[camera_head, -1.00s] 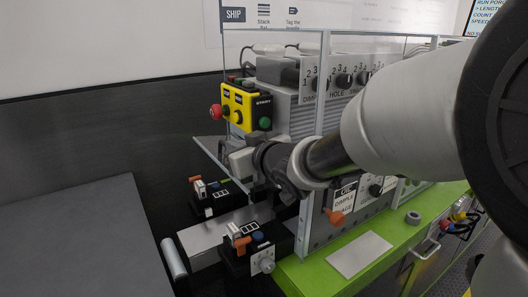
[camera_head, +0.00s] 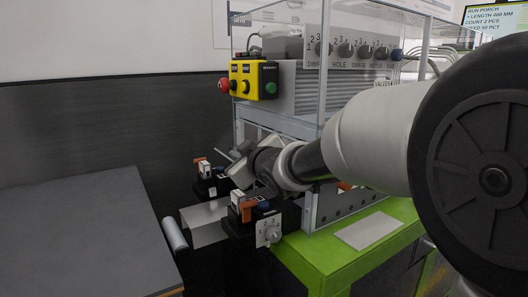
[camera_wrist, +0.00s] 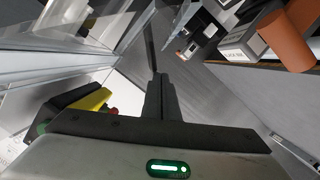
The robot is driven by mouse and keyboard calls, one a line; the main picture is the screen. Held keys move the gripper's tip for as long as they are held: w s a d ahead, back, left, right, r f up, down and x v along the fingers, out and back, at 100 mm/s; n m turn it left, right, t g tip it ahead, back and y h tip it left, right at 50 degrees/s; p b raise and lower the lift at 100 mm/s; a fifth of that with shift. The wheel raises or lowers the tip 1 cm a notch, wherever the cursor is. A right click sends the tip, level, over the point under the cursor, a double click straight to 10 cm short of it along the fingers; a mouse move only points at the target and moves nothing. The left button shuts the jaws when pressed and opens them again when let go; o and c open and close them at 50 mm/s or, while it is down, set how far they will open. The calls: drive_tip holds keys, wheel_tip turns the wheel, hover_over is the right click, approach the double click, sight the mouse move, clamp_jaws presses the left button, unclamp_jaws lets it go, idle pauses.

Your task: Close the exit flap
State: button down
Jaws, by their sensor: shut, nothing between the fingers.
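The exit flap is a clear panel at the left end of the clear machine guard (camera_head: 290,118). In the head view, only a thin edge near its lower left corner can be made out, beside my gripper (camera_head: 236,163). I cannot tell its exact angle. In the wrist view, clear panels (camera_wrist: 92,28) with pale frame edges fill the upper left, and one of them may be the flap. My gripper (camera_wrist: 158,80) shows there with its dark fingers together and empty. It is close to the panels; contact cannot be told.
A yellow control box (camera_head: 253,80) with red and green buttons is on the guard's left end. Below my gripper are a metal chute (camera_head: 203,222) and black blocks with orange levers (camera_head: 243,207). A grey table (camera_head: 80,235) stands left. The green bench (camera_head: 335,258) lies right.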

drive_tip(key=shift+w+d+f+b, duration=0.2)
drive_tip(key=shift+w+d+f, duration=0.1)
drive_tip(key=shift+f, duration=0.35)
drive_tip(key=shift+w+d+f+b, duration=0.2)
drive_tip(key=shift+d+f, duration=0.1)
drive_tip(key=shift+f, duration=0.4)
drive_tip(key=shift+w+d+f+b, duration=0.2)
drive_tip(key=shift+d+f, duration=0.1)
drive_tip(key=shift+f, duration=0.35)
